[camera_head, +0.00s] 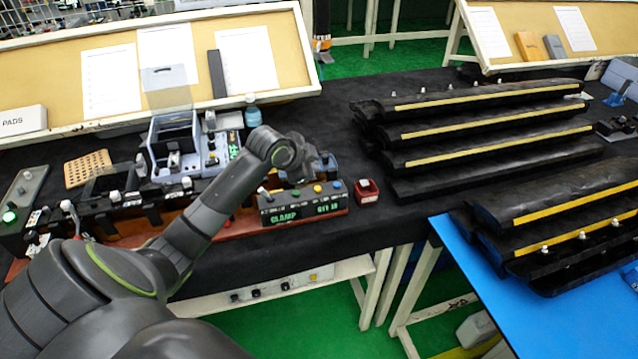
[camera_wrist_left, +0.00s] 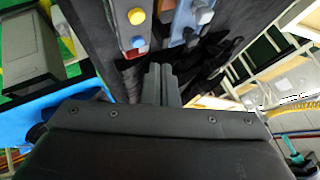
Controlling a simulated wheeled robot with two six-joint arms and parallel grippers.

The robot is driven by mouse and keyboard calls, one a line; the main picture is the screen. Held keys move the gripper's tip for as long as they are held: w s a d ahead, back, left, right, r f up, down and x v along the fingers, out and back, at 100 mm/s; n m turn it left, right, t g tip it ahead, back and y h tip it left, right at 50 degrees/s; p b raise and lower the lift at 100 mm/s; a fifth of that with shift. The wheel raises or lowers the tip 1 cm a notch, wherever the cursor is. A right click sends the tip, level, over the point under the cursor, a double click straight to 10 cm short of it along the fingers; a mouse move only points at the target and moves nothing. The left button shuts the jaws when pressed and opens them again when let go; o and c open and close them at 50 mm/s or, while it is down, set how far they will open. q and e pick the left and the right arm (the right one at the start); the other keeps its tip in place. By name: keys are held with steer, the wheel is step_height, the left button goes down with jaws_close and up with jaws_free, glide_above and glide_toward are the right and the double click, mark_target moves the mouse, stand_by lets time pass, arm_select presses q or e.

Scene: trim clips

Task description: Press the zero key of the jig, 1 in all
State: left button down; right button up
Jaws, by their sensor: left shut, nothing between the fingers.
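The jig's control box (camera_head: 303,203) is a dark box with green lit text, "CLAMP" on its left part and a second readout on its right. I cannot read which key is the zero key. My left gripper (camera_head: 322,165) is just behind the box's right half and partly hidden by its own wrist. In the left wrist view the gripper (camera_wrist_left: 160,84) is shut and empty. A blue key (camera_wrist_left: 142,51) and a yellow key (camera_wrist_left: 137,16) show beyond its tips, apart from them. My right gripper is not in view.
A grey-blue fixture (camera_head: 178,148) stands at the left, with a teal bottle (camera_head: 252,112) behind. Black racks with yellow strips (camera_head: 480,130) fill the right side. Dark table is bare between bin and racks.

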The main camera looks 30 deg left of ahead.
arm_select(q)
steer(key=r, duration=0.1)
steer(key=w+r, duration=0.1)
steer(key=r, duration=0.1)
steer(key=shift+w+a+m, duration=0.2)
steer(key=shift+w+m, duration=0.05)
steer(key=shift+m, duration=0.05)
steer(key=shift+f, duration=0.1)
steer(key=b, duration=0.7)
glide_above(318, 189)
steer(key=f, duration=0.6)
steer(key=shift+s+a, duration=0.3)
steer(key=shift+s, duration=0.1)
steer(key=shift+f+b, duration=0.5)
steer(key=shift+f, duration=0.8)
steer(key=shift+f, duration=0.4)
